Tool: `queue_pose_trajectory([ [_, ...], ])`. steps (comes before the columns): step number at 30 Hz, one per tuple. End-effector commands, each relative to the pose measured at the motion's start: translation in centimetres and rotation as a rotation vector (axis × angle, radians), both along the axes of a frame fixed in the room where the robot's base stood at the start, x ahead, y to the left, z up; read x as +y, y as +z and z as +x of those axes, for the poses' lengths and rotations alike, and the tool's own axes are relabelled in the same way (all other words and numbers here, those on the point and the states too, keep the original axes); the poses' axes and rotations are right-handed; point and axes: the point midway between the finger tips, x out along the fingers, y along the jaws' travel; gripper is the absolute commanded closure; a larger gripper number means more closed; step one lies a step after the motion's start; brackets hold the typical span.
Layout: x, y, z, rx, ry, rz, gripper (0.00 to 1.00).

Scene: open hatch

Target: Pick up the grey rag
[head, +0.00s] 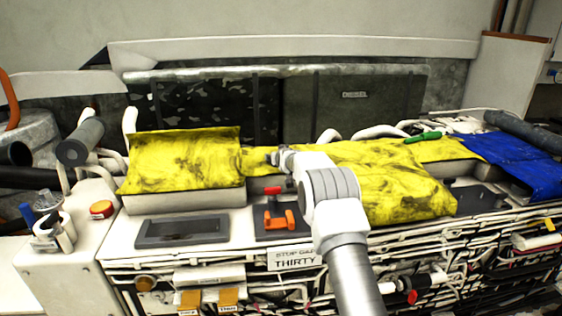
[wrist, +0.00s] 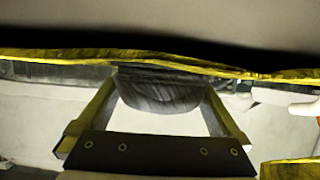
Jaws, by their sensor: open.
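A dark grey, creased piece with a rounded lower edge, which looks like the grey rag (wrist: 160,94), shows in the middle of the wrist view. It lies between the two yellowish fingers of my gripper (wrist: 162,82), under a yellow cloth edge. The fingers are spread, one on each side of it; I cannot tell whether either touches it. In the head view my gripper (head: 274,157) is by the yellow cloth in the middle of the bench, its fingers too small to make out. I cannot make out the rag there.
Yellow stained cloths (head: 186,160) cover the bench top left and right of my gripper. A blue cloth (head: 520,162) lies at the right, and a green object (head: 423,137) lies near it. An orange-red handle (head: 280,215) stands in front. Pipes and cables run along the front.

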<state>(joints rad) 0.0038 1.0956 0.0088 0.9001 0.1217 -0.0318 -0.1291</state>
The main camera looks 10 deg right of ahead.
Motion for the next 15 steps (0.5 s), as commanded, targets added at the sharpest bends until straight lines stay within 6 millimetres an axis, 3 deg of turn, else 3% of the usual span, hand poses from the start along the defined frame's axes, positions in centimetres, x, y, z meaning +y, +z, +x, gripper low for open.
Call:
queue_pose_trajectory([
  [2,0.01,0.02,0.0,0.0,0.0,0.0,0.0],
  [12,0.0,0.05,-0.01,-0.001,0.0,0.0,0.59],
  [15,0.0,0.08,-0.01,-0.001,0.0,0.0,0.61],
])
